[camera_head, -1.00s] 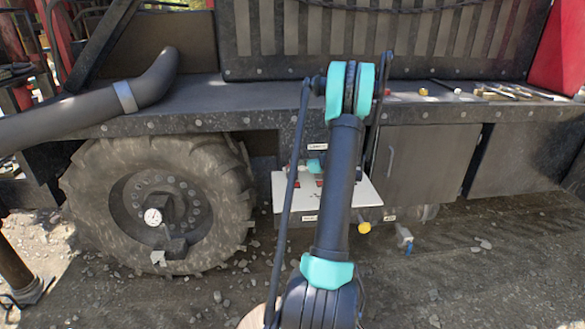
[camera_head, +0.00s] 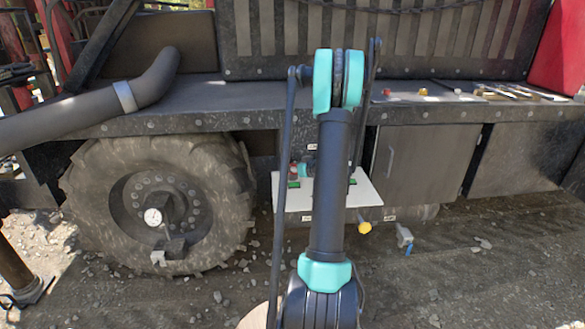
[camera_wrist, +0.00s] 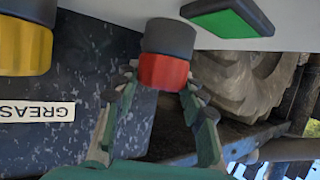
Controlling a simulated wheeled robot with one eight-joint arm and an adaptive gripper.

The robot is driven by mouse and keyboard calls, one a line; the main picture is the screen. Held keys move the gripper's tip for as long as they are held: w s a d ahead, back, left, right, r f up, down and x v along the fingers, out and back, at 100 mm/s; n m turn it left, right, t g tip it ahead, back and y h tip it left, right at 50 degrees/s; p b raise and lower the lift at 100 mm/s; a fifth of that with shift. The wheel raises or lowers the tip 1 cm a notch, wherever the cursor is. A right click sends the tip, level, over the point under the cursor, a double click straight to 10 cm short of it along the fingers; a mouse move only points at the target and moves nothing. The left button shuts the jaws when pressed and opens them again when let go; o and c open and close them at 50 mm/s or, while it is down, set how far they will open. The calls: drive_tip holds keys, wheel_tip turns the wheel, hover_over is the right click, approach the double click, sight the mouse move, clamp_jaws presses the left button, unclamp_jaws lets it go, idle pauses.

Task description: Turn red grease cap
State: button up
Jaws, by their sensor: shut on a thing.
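In the wrist view the red grease cap (camera_wrist: 162,72) sits on the end of a dark grey cylinder (camera_wrist: 168,38). My gripper (camera_wrist: 160,88) has one finger on each side of the cap, and its fingertips are closed against it. In the head view my gripper (camera_head: 304,168) is small and partly hidden behind my arm, in front of the white panel (camera_head: 368,193). The cap's contact with the inner finger faces is only partly visible.
A yellow cap (camera_wrist: 25,46) and a GREASE label (camera_wrist: 38,111) are left of the red cap. A green-faced block (camera_wrist: 230,20) is above right. In the head view a large tyre (camera_head: 105,215) stands left and a yellow cap (camera_head: 364,227) is below the panel.

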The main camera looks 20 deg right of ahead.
drive_tip(key=shift+m+h, duration=0.5)
drive_tip(key=shift+h, duration=0.1)
drive_tip(key=o, duration=1.2)
drive_tip(key=shift+c, duration=0.2)
drive_tip(key=v, duration=1.2)
